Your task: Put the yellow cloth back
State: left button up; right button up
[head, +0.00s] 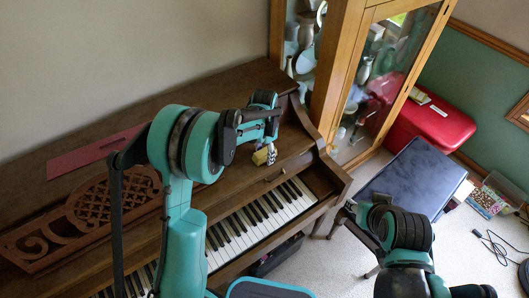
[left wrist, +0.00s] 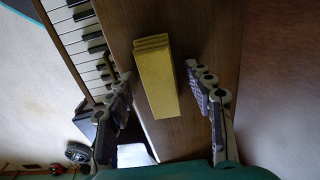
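The yellow cloth (left wrist: 157,75) is a folded, block-like yellow piece lying on the brown wooden piano top in the left wrist view. In the head view only a small part of the yellow cloth (head: 260,157) shows, beside and below my left gripper (head: 268,150). In the left wrist view my left gripper (left wrist: 163,100) is open, with one finger on each side of the cloth and a visible gap on both sides.
The upright piano (head: 225,88) has its keys (head: 255,218) exposed and a carved music rest (head: 105,205). A pink-red strip (head: 95,152) lies on its top. A glass-fronted cabinet (head: 345,75) with crockery stands at the right end, near a red case (head: 430,122) and a dark bench (head: 412,178).

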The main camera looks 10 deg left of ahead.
aim_at(264, 152)
pick_arm(q)
jog(key=s+a+r+n+t+p, duration=0.1)
jog(key=s+r+p, duration=0.15)
jog(key=r, duration=0.65)
jog(key=s+a+r+n+t+p, duration=0.1)
jog(key=s+r, duration=0.2)
jog(key=r, duration=0.6)
jog(key=s+a+n+t, duration=0.2)
jog(key=s+n, duration=0.1)
jog(key=s, duration=0.6)
jog(key=s+a+r+n+t, duration=0.1)
jog(key=s+n+t, duration=0.2)
jog(key=s, duration=0.6)
jog(key=shift+a+n, duration=0.4)
jog(key=shift+n, duration=0.1)
